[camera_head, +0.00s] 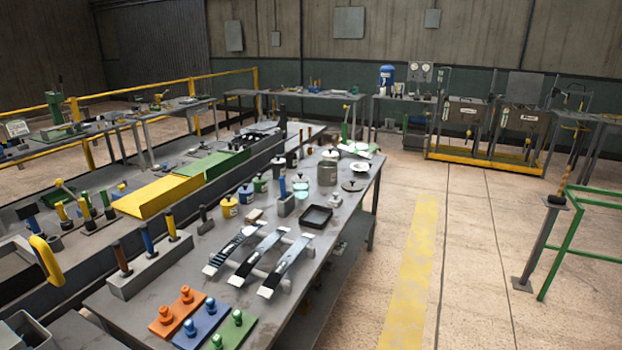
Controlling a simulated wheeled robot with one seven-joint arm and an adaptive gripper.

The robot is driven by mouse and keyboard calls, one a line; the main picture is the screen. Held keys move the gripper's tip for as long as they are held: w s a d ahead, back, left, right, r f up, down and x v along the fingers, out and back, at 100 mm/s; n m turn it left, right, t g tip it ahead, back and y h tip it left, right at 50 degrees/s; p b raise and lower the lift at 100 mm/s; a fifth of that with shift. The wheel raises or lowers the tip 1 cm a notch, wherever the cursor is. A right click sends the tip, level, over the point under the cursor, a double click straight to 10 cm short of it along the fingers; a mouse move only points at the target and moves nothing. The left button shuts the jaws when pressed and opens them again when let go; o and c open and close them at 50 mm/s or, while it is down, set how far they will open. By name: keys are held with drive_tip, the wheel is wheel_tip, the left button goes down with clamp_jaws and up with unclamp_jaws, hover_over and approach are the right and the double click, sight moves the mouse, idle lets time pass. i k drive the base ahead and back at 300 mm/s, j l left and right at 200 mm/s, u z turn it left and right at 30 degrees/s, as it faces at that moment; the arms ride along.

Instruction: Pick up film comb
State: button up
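I cannot single out the film comb for sure in the head view. Three pale strips with dark markings lie side by side on light supports in the middle of the grey workbench (190,270): a left strip (232,250), a middle strip (259,254) and a right strip (286,265).
At the bench's front are orange (175,318), blue and green plates with knobs. A grey block (150,268) with upright handles stands left. A yellow pot (229,207), a grey can (327,173) and other containers crowd the back.

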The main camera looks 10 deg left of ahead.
sight(205, 220)
drive_tip(key=i+z, duration=0.2)
drive_tip(key=i, duration=0.95)
drive_tip(key=i+j+u, duration=0.1)
drive_tip(key=u, duration=0.3)
drive_tip(key=i+u, duration=0.35)
drive_tip(key=i+l+u, duration=0.1)
drive_tip(key=u, duration=0.3)
drive_tip(key=i+l+u, duration=0.2)
drive_tip(key=u, duration=0.2)
drive_tip(key=i, duration=0.1)
